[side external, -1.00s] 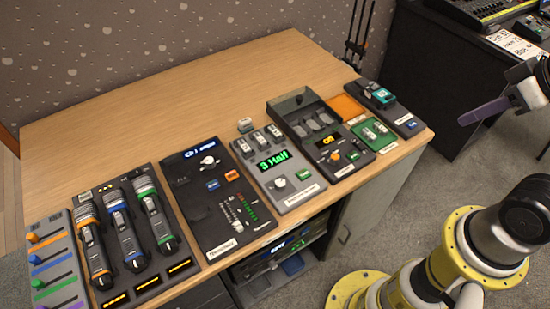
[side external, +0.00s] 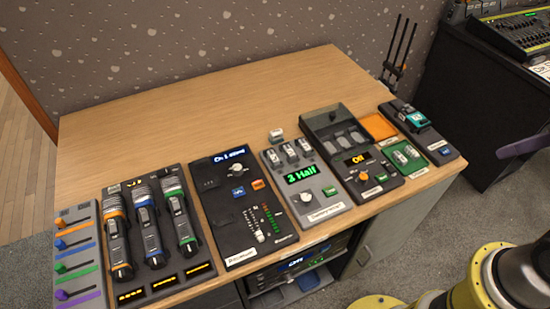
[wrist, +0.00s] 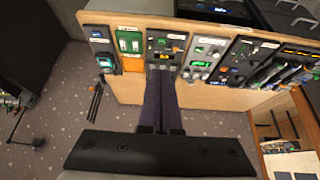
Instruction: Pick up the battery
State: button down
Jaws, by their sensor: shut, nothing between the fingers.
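Several small pale battery-like pieces are in view; I cannot tell for sure which is the battery. A green tray (side external: 404,158) holds pale pieces (side external: 400,157) near the right front edge of the desk. Similar pieces (side external: 290,151) sit in slots on the grey unit reading "3 Half", and one (side external: 276,136) is at its back edge. The green tray also shows in the wrist view (wrist: 129,42). My gripper (wrist: 160,73) has long dark purple fingers, together and empty, pointing toward the desk units. A finger shows at the right edge of the side view (side external: 522,146).
An orange pad (side external: 379,126) lies behind the green tray. A dark unit with a teal piece (side external: 416,118) stands right of it. The dark unit reading "Off" (side external: 357,158) is left of it. Torches (side external: 146,222) and sliders fill the left front. The desk's back is clear.

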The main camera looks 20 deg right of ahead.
jog(key=c, duration=1.6)
grip_release()
jog(key=c, duration=0.6)
grip_release()
jog(key=shift+c, duration=0.2)
